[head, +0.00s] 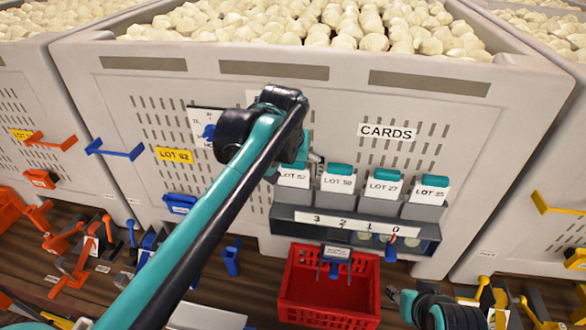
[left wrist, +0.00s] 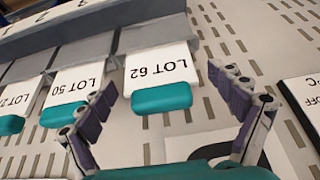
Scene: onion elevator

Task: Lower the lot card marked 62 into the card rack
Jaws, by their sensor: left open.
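The lot card marked 62 (head: 294,178) stands in the leftmost pocket of the grey card rack (head: 283,213), above the number 3. In the left wrist view the card (left wrist: 162,66) appears upside down, with a teal grip, level with the row of cards beside it. My left gripper (head: 303,158) is over this card. In the left wrist view its fingers (left wrist: 163,84) are open, one on each side of the card's grip, with gaps showing. The arm hides part of the card's top in the head view. Part of my right gripper (head: 400,296) shows low at the right, its jaws unclear.
Cards marked 50 (head: 339,184), 27 (head: 383,188) and 35 (head: 428,194) fill the other pockets. A red crate (head: 330,300) stands below the rack. The rack is on a large grey bin (head: 480,130) of onions, under a CARDS label (head: 387,132).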

